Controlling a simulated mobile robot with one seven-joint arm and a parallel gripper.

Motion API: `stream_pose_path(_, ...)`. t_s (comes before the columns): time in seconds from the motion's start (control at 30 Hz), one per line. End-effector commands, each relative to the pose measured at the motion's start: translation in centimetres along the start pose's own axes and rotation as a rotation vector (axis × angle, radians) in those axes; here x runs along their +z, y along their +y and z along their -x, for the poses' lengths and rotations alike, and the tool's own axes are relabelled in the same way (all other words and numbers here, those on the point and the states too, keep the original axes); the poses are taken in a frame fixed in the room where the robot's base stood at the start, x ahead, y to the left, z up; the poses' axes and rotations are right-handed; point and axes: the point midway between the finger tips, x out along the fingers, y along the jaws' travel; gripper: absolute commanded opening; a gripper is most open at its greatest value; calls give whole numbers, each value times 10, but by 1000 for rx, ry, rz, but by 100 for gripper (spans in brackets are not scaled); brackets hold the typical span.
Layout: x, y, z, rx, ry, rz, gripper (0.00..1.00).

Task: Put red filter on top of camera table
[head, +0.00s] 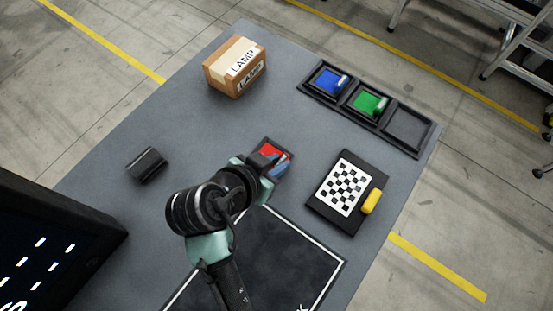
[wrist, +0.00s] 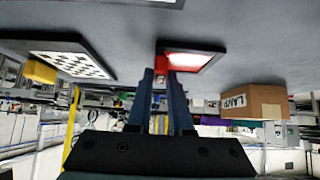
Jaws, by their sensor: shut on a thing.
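The red filter (head: 268,149) is a square plate with a red face and a dark frame. It shows near the middle of the head view, partly hidden by my gripper (head: 279,165). My gripper is shut on its near edge or handle. In the wrist view, which is upside down, the red filter (wrist: 190,60) lies at the fingertips of my gripper (wrist: 165,72). I cannot tell whether it touches the grey table (head: 205,135) or hangs just above it. No surface is clearly marked as the camera table; a dark square with a white outline (head: 270,260) lies nearer me.
A black tray (head: 408,126) holds a blue filter (head: 328,80) and a green filter (head: 368,102); its right slot is empty. A checkerboard plate (head: 343,188) with a yellow handle (head: 371,201), a LAMP box (head: 235,66) and a black block (head: 147,165) stand around.

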Motion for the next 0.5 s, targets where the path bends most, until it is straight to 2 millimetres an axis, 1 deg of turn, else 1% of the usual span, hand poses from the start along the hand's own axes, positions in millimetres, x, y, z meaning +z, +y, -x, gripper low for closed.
stream_pose_path(0.07, 2, 0, -2, 0, 0, 0, 0)
stream_pose_path(0.1, 1, 0, -2, 0, 0, 0, 24)
stream_pose_path(0.23, 1, 0, -1, 0, 0, 0, 48)
stream_pose_path(0.27, 1, 0, -1, 0, 0, 0, 49)
stream_pose_path(0.5, 1, 0, -1, 0, 0, 0, 49)
